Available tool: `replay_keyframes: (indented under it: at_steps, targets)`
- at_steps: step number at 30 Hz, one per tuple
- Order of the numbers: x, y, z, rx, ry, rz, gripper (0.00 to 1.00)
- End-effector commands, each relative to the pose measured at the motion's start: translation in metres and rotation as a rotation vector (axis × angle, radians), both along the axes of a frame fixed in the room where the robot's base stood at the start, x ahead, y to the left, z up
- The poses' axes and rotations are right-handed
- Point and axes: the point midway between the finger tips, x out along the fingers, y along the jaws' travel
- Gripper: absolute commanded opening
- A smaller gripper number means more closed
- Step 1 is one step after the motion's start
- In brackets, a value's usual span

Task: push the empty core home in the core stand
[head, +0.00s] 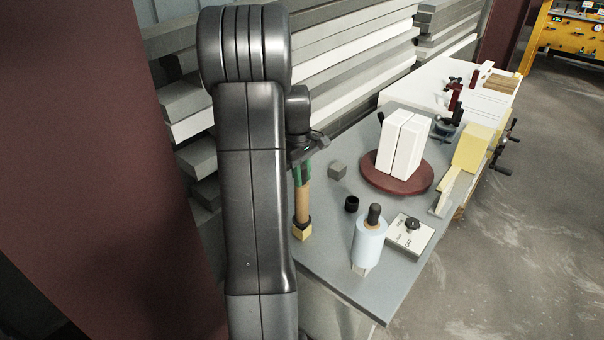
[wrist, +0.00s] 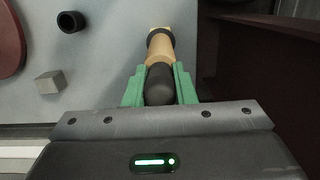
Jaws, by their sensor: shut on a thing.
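The empty core (head: 302,202) is a tan tube standing about upright at the left part of the grey table. It also shows in the wrist view (wrist: 161,53), with a black rounded end (wrist: 160,84) toward me. Its lower end meets a dark collar on a small yellow-tan block, which looks like the core stand (head: 302,232); part of it shows in the wrist view (wrist: 160,30). I cannot tell how deep the core sits. My gripper (wrist: 159,88), with green fingers, is shut on the core's black upper end. My arm hides part of the head view.
A black ring (head: 352,204) and a grey cube (head: 338,170) lie nearby. A wrapped film roll (head: 369,243) stands beside a white box with a knob (head: 410,234). White blocks (head: 403,146) stand on a red turntable (head: 370,181). Stacked boards (head: 340,80) line the back.

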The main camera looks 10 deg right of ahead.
Motion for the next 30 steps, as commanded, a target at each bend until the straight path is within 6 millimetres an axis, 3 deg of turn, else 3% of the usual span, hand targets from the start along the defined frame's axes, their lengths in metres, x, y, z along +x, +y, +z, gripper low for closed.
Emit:
replay_keyframes:
  at_steps: [19,20,23,30]
  targets:
    - [0.000,0.000,-0.017,0.000,0.000,0.000,0.00]
    - [0.000,0.000,-0.016,-0.001,-0.001,0.000,0.28]
    - [0.000,0.000,-0.016,0.000,0.000,0.000,0.47]
    - [0.000,0.000,-0.016,0.000,0.000,0.000,0.49]
